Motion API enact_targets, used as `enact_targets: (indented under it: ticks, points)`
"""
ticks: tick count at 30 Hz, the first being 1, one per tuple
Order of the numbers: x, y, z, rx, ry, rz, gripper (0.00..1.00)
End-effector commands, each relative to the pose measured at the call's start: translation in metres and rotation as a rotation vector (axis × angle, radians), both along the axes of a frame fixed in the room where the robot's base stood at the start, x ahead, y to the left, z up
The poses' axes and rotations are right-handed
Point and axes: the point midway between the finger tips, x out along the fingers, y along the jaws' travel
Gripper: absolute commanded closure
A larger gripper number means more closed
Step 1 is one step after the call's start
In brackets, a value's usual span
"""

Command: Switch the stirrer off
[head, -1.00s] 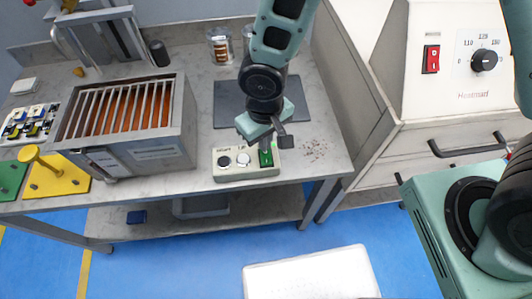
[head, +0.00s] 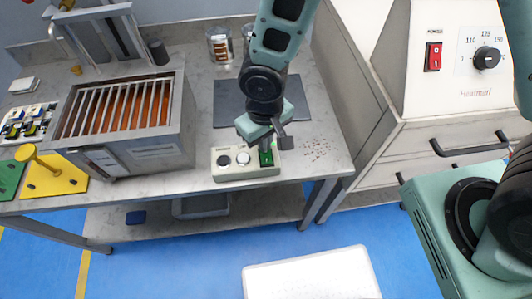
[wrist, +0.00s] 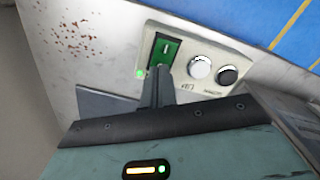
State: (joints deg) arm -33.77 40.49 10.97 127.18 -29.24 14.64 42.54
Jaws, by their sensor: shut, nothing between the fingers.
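The stirrer's control box (head: 240,172) is a cream panel at the front edge of the bench. It carries a green rocker switch (head: 266,157), a white knob (head: 243,158) and a black knob (head: 223,160). In the wrist view the green switch (wrist: 165,50) has a small green light glowing beside it. My gripper (wrist: 159,70) is shut and empty, its fingertips at the near edge of the green switch. I cannot tell whether they touch it. In the head view my gripper (head: 276,140) covers part of the switch.
A metal tank with a grille (head: 128,110) stands left of the box. A dark mat (head: 228,105) and glass jars (head: 220,45) lie behind. Reddish specks (head: 318,148) mark the bench to the right. A cabinet holds a unit with a red switch (head: 433,57).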

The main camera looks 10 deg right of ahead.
Motion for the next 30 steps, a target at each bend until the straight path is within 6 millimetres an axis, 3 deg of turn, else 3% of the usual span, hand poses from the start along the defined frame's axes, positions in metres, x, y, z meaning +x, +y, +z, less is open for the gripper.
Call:
enact_targets:
  ticks: [18,30]
  points:
    - [0.0,0.0,-0.01,0.0,0.0,0.0,1.0]
    - [0.0,0.0,0.011,0.0,0.0,-0.001,1.0]
